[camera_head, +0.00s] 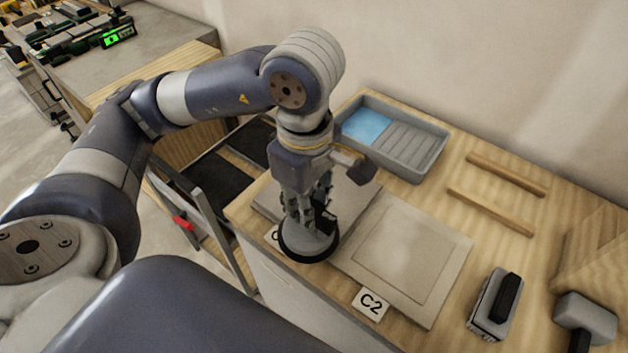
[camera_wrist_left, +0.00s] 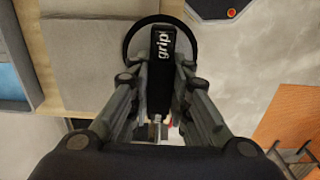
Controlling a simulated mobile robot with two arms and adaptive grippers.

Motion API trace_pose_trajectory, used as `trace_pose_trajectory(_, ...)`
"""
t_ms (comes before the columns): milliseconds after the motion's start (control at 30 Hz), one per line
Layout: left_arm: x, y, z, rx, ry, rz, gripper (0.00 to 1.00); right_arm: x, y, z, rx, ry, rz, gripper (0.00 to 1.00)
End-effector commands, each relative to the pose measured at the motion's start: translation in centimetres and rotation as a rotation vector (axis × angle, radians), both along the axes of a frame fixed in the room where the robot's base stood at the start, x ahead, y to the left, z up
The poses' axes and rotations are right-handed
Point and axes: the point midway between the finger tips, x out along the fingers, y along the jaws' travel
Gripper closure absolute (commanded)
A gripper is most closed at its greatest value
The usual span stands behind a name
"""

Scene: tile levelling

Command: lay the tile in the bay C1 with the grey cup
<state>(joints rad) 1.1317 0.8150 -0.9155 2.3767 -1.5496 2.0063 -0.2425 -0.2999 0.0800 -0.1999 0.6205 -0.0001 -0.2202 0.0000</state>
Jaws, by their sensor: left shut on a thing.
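My left gripper (camera_head: 310,208) is shut on the black handle of the grey cup (camera_head: 305,245), a round disc with a dark rim. In the left wrist view, the gripper (camera_wrist_left: 160,95) holds the handle, marked "grip", with the cup's disc (camera_wrist_left: 133,45) behind it. The cup is at the front edge of the left bay, overlapping the grey slab (camera_head: 358,196) there. I cannot tell whether it touches the slab. The bay's label (camera_head: 271,237) is mostly hidden by the cup; only part of a letter shows. My right gripper is not in view.
Right of the cup is a pale slab (camera_head: 440,245) behind the C2 label (camera_head: 370,303). A grey tray (camera_head: 425,160) with a blue piece (camera_head: 365,126) stands at the back. Two wooden strips (camera_head: 490,210), a black-handled block (camera_head: 490,312) and a mallet (camera_head: 585,315) lie right.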

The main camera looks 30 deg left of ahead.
Motion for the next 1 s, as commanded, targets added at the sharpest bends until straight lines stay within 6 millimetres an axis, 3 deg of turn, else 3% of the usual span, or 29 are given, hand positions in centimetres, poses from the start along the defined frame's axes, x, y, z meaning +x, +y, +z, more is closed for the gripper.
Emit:
trace_pose_trajectory(100,-1.6,-0.7,0.2,-0.001,-0.005,-0.003,1.0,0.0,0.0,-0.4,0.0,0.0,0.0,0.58)
trace_pose_trajectory(300,-2.8,-1.1,1.3,0.001,-0.003,0.0,1.0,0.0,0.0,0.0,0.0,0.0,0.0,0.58)
trace_pose_trajectory(1000,-2.9,-1.1,6.8,0.0,-0.003,0.001,1.0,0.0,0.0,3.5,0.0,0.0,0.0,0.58)
